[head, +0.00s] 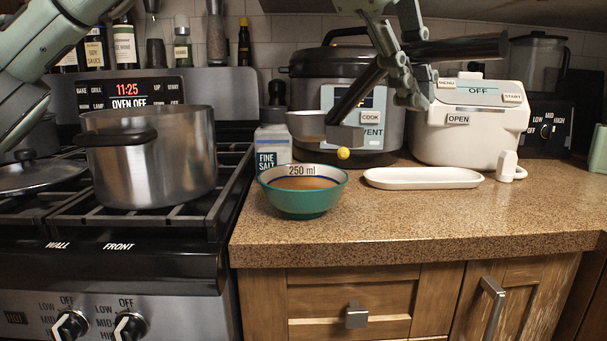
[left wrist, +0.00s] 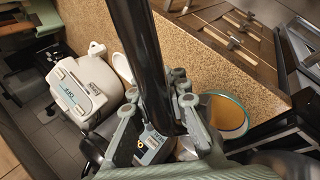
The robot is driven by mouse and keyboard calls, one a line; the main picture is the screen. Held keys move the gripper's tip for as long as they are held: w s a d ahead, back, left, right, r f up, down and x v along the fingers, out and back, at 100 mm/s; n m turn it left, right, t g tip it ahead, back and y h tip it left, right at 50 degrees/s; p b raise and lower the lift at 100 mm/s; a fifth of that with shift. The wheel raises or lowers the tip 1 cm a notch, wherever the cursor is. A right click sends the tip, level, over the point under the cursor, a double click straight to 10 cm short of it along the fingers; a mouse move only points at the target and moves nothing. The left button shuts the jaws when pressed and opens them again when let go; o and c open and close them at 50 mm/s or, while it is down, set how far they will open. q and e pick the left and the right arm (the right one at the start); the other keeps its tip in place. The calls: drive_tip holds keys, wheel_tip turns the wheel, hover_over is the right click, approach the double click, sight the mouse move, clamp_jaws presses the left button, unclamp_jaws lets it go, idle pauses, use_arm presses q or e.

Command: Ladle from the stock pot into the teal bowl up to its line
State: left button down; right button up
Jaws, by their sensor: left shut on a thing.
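My left gripper (head: 398,75) comes down from the top of the head view, shut on the dark handle of the ladle. The ladle's metal cup (head: 306,125) is above and behind the teal bowl; its contents are hidden. The black handle (left wrist: 137,45) also shows in the left wrist view. The teal bowl (head: 303,205) stands upright on the counter, marked 250 ml with a blue line inside. It holds brown liquid, its surface close to the line; it also shows in the left wrist view (left wrist: 228,117). The stock pot (head: 165,160) stands uncovered on the stove; its inside is hidden. My right gripper is out of view.
A glass lid (head: 38,174) lies on the stove at left. A salt box (head: 272,147) stands behind the bowl. A white tray (head: 422,178) lies to its right, before a cooker (head: 375,150) and a white appliance (head: 470,138). The front counter is clear.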

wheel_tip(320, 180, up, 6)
drive_tip(key=p, duration=0.5)
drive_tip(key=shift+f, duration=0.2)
